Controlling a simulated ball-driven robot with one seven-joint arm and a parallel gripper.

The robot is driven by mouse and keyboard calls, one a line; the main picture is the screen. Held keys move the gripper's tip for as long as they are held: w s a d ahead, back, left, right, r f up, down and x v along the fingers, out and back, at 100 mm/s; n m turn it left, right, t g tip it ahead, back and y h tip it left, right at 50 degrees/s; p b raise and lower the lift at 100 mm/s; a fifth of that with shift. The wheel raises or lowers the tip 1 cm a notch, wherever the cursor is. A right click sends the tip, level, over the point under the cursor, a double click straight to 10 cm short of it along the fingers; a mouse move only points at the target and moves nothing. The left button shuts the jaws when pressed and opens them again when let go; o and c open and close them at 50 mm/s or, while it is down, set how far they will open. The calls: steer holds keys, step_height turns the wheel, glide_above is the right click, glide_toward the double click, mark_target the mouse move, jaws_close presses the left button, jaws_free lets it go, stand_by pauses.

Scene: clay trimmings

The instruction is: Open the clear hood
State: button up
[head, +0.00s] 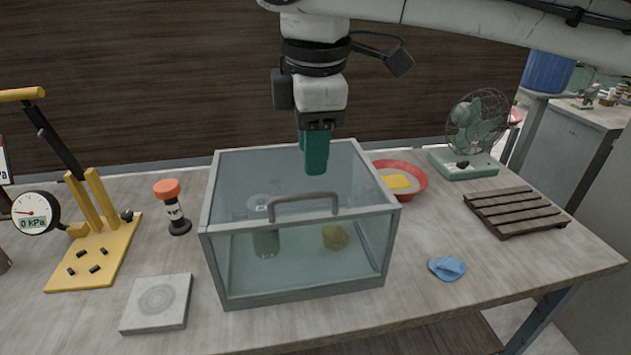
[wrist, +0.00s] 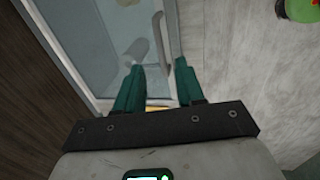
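The clear hood (head: 300,270) is a box with glassy panels and a grey frame, standing on the table with its lid shut. Its grey bar handle (head: 303,198) is at the front edge of the top. A cylindrical jar (head: 266,243) and a yellow-brown lump (head: 335,237) show inside through the panels. My gripper (head: 315,172) points down over the top of the hood, behind the handle and apart from it. In the wrist view its two green fingers (wrist: 157,68) are spread with nothing held. The handle (wrist: 163,45) shows beyond them there.
The front right table is mostly clear.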

mark_target(310, 194)
steer(key=f, duration=0.2)
steer(key=w+f, duration=0.1)
steer(key=f, duration=0.4)
steer(key=shift+w+a, duration=0.15)
steer(key=shift+a, duration=0.1)
jaws_close()
stand_by(0.4)
